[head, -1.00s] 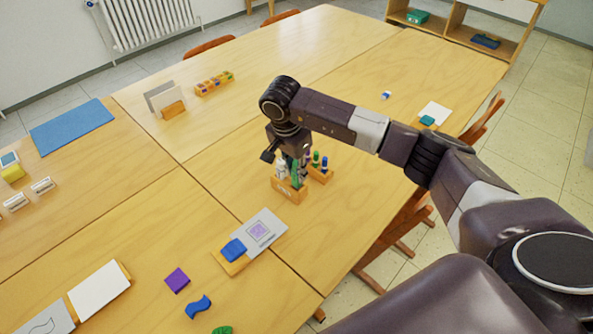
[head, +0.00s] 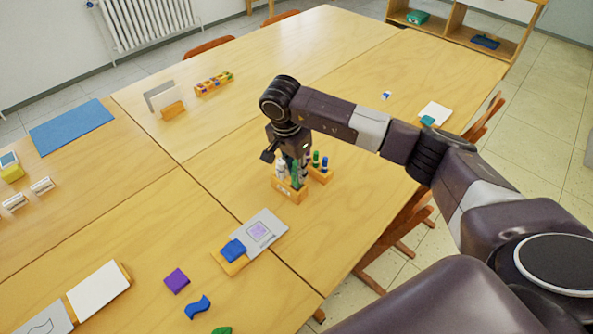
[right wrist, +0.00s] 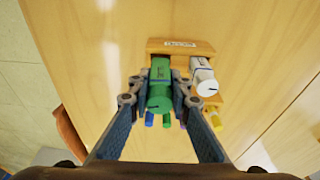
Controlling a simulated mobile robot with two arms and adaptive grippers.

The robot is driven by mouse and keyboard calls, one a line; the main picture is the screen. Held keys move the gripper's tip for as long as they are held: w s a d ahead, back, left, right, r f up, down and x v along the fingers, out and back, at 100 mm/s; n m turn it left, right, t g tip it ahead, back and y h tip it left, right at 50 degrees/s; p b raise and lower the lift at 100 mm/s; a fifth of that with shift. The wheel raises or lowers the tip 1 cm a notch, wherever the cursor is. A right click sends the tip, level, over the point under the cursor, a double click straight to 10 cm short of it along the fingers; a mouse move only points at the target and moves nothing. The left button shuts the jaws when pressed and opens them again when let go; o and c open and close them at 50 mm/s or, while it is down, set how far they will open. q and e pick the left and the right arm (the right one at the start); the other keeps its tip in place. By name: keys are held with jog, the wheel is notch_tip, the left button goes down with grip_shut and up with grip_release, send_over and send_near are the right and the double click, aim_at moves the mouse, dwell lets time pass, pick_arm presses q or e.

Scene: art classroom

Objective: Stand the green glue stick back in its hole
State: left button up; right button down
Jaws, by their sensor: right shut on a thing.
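The green glue stick (head: 295,176) is upright between the fingers of my right gripper (head: 289,158), at the small wooden holder (head: 289,194). In the right wrist view the green glue stick (right wrist: 160,84) sits between both fingertips (right wrist: 158,95), which are shut on it. The holder (right wrist: 158,46) shows beneath it. A white glue stick (right wrist: 203,76) stands in the same holder beside the green one. The green stick's lower end and its hole are hidden, so I cannot tell how deep it sits. My left gripper is out of view.
A second wooden block (head: 323,178) with several coloured markers stands close behind the holder. A grey card with a blue piece (head: 233,249) lies nearer on the table. The table left of the holder is clear.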

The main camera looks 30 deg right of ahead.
jog(key=shift+f+b, duration=1.4)
jog(key=shift+b, duration=0.2)
dwell(1.9)
dwell(0.3)
jog(key=c, duration=1.7)
grip_release()
jog(key=shift+o, duration=1.2)
jog(key=shift+r, duration=0.15)
jog(key=shift+r+p, duration=1.7)
jog(key=shift+r, duration=1.2)
